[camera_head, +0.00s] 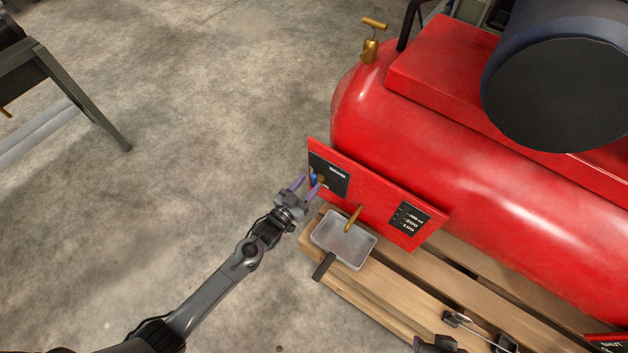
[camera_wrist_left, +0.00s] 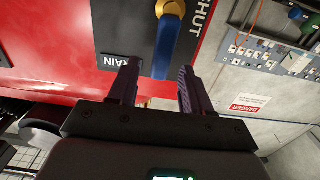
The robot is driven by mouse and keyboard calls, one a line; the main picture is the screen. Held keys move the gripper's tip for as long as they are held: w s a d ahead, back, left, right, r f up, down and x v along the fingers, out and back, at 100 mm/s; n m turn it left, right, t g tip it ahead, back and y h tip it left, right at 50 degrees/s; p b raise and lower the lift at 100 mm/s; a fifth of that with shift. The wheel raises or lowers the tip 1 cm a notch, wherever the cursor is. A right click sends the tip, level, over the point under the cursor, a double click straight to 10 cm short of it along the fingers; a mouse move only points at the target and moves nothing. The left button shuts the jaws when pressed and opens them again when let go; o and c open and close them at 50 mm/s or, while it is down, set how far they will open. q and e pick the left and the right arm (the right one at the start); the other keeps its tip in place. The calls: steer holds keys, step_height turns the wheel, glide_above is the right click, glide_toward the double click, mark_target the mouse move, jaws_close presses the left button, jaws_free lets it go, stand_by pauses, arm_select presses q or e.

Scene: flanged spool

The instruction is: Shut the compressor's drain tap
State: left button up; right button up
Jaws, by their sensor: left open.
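The drain tap's blue lever (camera_head: 313,179) is on a black plate (camera_head: 334,171) at the left end of the red panel. In the left wrist view the lever (camera_wrist_left: 166,48) points down the picture from a brass pivot (camera_wrist_left: 170,9), with the DRAIN lettering to its left and SHUT to its right. My left gripper (camera_head: 308,184) is open at the lever. In the left wrist view its fingers (camera_wrist_left: 158,82) stand either side of the lever's free end; contact cannot be told. A dark part at the head view's bottom edge may be my right gripper; its jaws are unclear.
The red compressor tank (camera_head: 450,140) stands on a wooden pallet (camera_head: 395,290). A grey tray (camera_head: 338,243) sits below the panel, under a brass spout (camera_head: 353,218). A second black plate (camera_head: 409,218) with numbers is on the panel's right.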

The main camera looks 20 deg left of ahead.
mark_target(312, 180)
arm_select(q)
steer(key=shift+b+x, duration=0.6)
steer(key=shift+x, duration=1.2)
steer(key=shift+a, duration=0.1)
jaws_close()
